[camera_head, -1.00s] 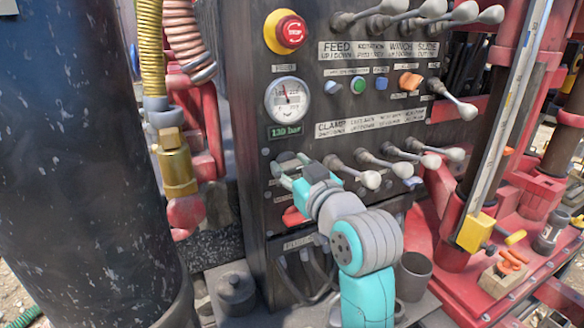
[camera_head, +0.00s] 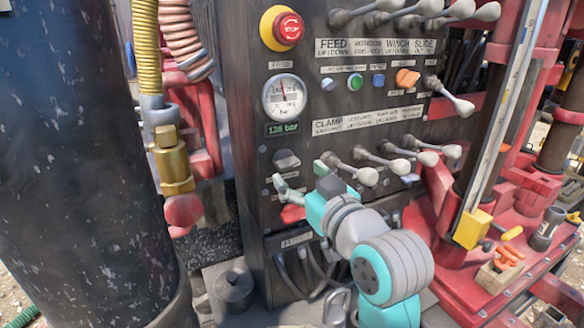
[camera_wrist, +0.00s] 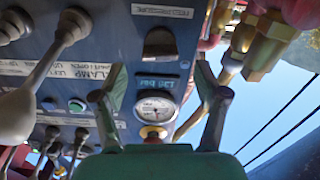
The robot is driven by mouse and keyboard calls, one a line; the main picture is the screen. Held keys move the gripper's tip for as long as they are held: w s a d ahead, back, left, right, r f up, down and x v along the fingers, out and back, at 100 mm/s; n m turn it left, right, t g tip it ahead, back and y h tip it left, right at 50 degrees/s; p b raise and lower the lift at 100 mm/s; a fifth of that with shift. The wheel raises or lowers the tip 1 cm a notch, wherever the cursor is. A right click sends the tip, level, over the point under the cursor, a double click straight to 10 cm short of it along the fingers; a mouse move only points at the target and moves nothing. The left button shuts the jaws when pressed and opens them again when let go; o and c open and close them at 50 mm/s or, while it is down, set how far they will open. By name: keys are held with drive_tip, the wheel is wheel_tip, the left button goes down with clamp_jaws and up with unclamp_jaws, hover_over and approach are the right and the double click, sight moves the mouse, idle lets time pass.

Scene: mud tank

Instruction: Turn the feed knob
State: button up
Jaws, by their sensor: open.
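The grey feed knob (camera_head: 286,160) sits on the dark control panel (camera_head: 255,205), below the round pressure gauge (camera_head: 285,97) and its green readout (camera_head: 283,128), which seems to read 138 bar. In the wrist view the knob (camera_wrist: 160,45) shows upside down near the label "feed pressure" (camera_wrist: 162,11). My gripper (camera_head: 302,174) is open and empty, just below and right of the knob in the head view. In the wrist view my gripper's two fingers (camera_wrist: 162,97) stand wide apart with nothing between them. The knob appears clear of both fingers.
A row of levers (camera_head: 355,173) stands right of the knob, close to my gripper. A red emergency stop (camera_head: 287,28) is above the gauge. Hoses with a brass fitting (camera_head: 172,165) hang at the left.

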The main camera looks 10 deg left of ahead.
drive_tip(key=v, duration=0.7)
drive_tip(key=s+d+f+m+h, duration=0.2)
drive_tip(key=s+d+f, duration=0.15)
drive_tip(key=f, duration=0.55)
drive_tip(key=s+d+f+m+t+h, duration=0.1)
drive_tip(key=s+d+f+m+h, duration=0.3)
drive_tip(key=f, duration=0.6)
drive_tip(key=s+d+f, duration=0.3)
drive_tip(key=d+f, duration=0.2)
drive_tip(key=f, duration=0.4)
drive_tip(key=s+d+f+m+h, duration=0.1)
drive_tip(key=s+d+f, duration=0.25)
drive_tip(key=s, duration=0.35)
drive_tip(key=s+d+f+m+h, duration=0.1)
drive_tip(key=s+d+f+h, duration=0.1)
drive_tip(key=s+f, duration=0.3)
drive_tip(key=s+d+g+h, duration=0.1)
drive_tip(key=s+d, duration=0.1)
drive_tip(key=s, duration=1.6)
drive_tip(key=shift+r, duration=0.3)
idle(0.5)
